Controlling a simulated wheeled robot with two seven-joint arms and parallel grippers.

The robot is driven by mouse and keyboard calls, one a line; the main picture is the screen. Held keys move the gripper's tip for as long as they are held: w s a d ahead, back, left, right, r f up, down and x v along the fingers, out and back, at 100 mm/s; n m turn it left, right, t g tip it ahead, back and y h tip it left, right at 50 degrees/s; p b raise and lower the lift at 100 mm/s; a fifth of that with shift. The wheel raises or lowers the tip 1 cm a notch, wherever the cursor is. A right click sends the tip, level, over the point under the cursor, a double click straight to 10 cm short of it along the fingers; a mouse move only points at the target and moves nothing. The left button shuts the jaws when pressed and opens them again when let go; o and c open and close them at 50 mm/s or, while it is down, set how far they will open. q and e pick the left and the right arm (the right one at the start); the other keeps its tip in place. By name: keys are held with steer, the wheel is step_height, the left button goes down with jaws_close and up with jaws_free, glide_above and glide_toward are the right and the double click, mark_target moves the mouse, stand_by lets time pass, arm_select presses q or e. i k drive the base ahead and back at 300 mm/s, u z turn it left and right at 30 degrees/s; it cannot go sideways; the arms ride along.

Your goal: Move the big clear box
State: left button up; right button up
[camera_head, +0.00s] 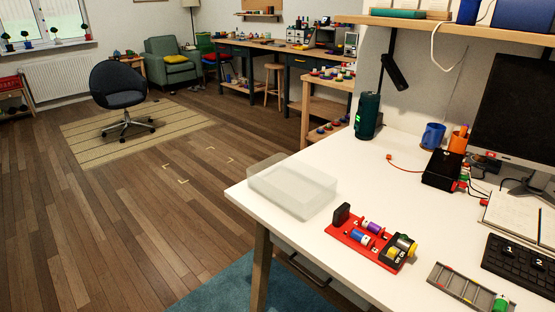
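The big clear box (291,189) is a shallow, see-through rectangular container. It sits on the white desk at the far left corner, close to the desk's left edge. It looks empty, and nothing touches it. Neither of my grippers shows in the head view.
A red holder with coloured cylinders (371,238) stands just in front and right of the box. A dark green canister (367,116), a blue mug (433,135), a monitor (513,115) and a keyboard (520,264) are further right. Bare desk (375,180) lies right of the box. Corner marks (176,181) are on the wooden floor.

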mark_target(299, 189)
steer(key=u, duration=2.8)
steer(key=k, duration=0.85)
steer(key=z, duration=1.6)
steer(key=i, duration=1)
